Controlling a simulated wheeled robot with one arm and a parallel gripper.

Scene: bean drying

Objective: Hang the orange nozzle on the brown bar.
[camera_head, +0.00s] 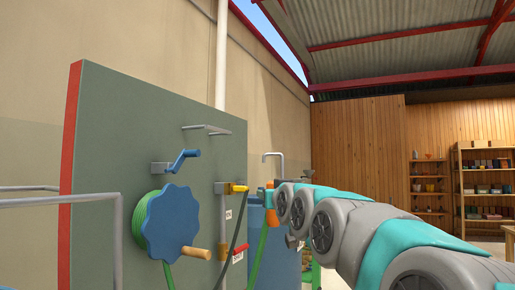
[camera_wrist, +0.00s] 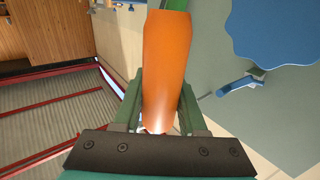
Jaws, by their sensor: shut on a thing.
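The orange nozzle (camera_wrist: 166,60) sits between the two green fingers of my gripper (camera_wrist: 160,103), which is shut on it. In the head view a small part of the orange nozzle (camera_head: 268,192) shows at the tip of my arm, with a green hose (camera_head: 259,250) hanging below. My gripper (camera_head: 272,187) is small there and partly hidden by my arm. I cannot pick out a clearly brown bar. A grey-brown bracket bar (camera_head: 206,128) juts from the upper green board, left of and higher than my gripper, apart from it.
The green board (camera_head: 105,130) carries a blue reel wheel (camera_head: 172,224), a blue crank (camera_head: 178,160) and a yellow valve (camera_head: 232,188). A grey rail (camera_head: 60,199) stands at left. A blue barrel (camera_head: 256,232) is behind my gripper. Shelves (camera_head: 483,185) stand far right.

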